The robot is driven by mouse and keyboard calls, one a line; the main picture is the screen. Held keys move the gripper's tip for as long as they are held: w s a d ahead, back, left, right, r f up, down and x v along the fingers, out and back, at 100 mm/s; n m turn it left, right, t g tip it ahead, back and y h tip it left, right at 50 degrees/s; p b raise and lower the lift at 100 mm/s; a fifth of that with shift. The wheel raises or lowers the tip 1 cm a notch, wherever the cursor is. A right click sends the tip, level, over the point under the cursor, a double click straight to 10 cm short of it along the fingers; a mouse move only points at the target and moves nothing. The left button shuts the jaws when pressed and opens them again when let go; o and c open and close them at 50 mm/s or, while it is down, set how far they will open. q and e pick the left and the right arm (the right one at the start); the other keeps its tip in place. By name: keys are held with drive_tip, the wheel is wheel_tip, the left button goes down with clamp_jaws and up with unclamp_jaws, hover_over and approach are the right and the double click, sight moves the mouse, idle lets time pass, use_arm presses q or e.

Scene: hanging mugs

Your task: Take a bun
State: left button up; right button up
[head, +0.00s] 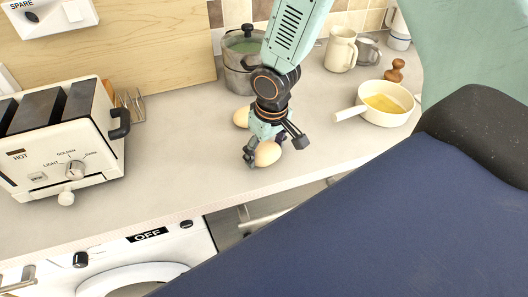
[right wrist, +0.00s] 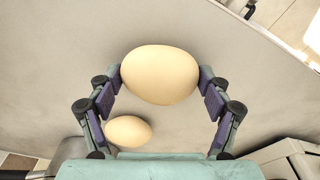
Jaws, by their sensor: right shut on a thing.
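Two smooth, pale tan, egg-shaped buns show. My right gripper (head: 264,146) points down over the counter and is shut on the nearer bun (head: 267,154). In the right wrist view this bun (right wrist: 160,74) sits between the two fingertips, with one finger touching each side. I cannot tell whether it still touches the counter. The other bun (head: 241,118) lies on the counter behind the gripper, partly hidden by it in the head view. It also shows below the held bun in the right wrist view (right wrist: 128,131). My left gripper is not in view.
A white toaster (head: 70,140) stands on the counter (head: 190,150) at left. A grey-green pot (head: 240,75) stands close behind the gripper. A white pan (head: 386,103), a cream mug (head: 341,50) and a grey mug (head: 367,52) are at right. The counter's front is clear.

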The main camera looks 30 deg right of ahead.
drive_tip(key=shift+c, duration=1.4)
drive_tip(key=shift+r, duration=0.1)
